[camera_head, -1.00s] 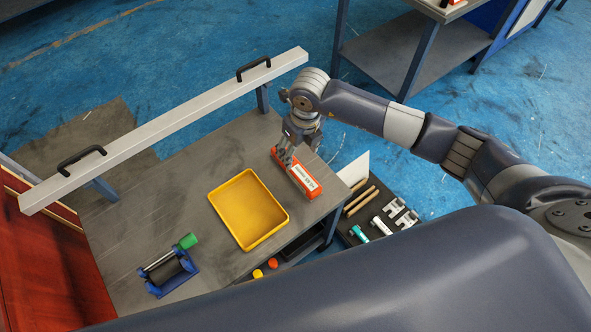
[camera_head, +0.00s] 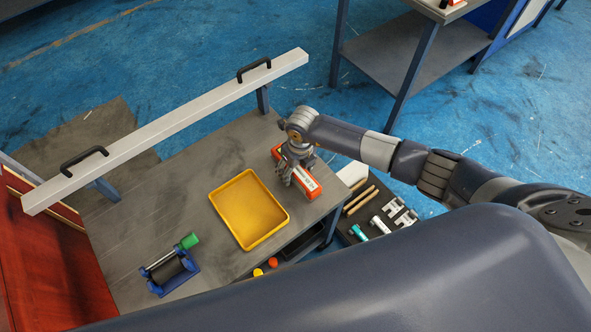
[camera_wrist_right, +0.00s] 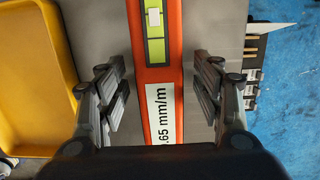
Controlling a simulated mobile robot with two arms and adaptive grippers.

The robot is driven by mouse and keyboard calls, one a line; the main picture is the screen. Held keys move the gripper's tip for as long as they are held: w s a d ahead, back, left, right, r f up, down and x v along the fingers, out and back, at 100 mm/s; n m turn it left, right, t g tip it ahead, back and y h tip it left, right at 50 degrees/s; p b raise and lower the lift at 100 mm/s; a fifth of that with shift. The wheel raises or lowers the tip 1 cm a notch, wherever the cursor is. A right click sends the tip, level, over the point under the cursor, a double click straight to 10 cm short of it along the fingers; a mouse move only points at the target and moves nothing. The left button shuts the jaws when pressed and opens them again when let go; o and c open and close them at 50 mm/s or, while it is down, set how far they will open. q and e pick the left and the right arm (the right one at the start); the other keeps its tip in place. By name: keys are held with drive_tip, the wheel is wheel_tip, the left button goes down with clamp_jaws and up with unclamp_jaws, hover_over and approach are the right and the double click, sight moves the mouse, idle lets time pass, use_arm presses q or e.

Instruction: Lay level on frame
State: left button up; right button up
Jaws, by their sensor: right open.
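The level (camera_head: 309,188) is an orange-red bar with a white label, lying on the grey table. It also shows in the right wrist view (camera_wrist_right: 156,100), with a green vial window and "mm/m" lettering. My right gripper (camera_head: 287,178) is over the level and hides part of it in the head view. In the wrist view its two fingers are spread, one on each side of the level, with visible gaps. A blue frame-like stand (camera_head: 159,288) with a dark roller and a green end sits at the table's near left. My left gripper is not in view.
A yellow tray (camera_head: 248,240) lies left of the level. A long pale beam (camera_head: 165,127) with two black handles runs along the table's far side. A dark tool tray (camera_head: 372,222) is to the right. The table between beam and yellow tray is clear.

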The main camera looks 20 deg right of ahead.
drive_tip(key=shift+c, duration=0.6)
clamp_jaws()
drive_tip(key=shift+r, duration=0.1)
drive_tip(key=shift+r, duration=0.1)
drive_tip(key=shift+w+r, duration=0.1)
drive_tip(key=shift+r, duration=0.3)
drive_tip(key=shift+d+r+b, duration=0.15)
drive_tip(key=shift+r+b, duration=0.05)
drive_tip(key=shift+r, duration=0.45)
drive_tip(key=shift+d+r+b, duration=0.15)
drive_tip(key=shift+r+b, duration=0.05)
drive_tip(key=shift+r, duration=0.4)
drive_tip(key=w+d+r+b, duration=0.1)
drive_tip(key=d+b, duration=0.2)
drive_tip(key=d, duration=1.2)
drive_tip(key=shift+d+r, duration=0.2)
drive_tip(key=shift+r, duration=0.05)
drive_tip(key=shift+w, duration=0.1)
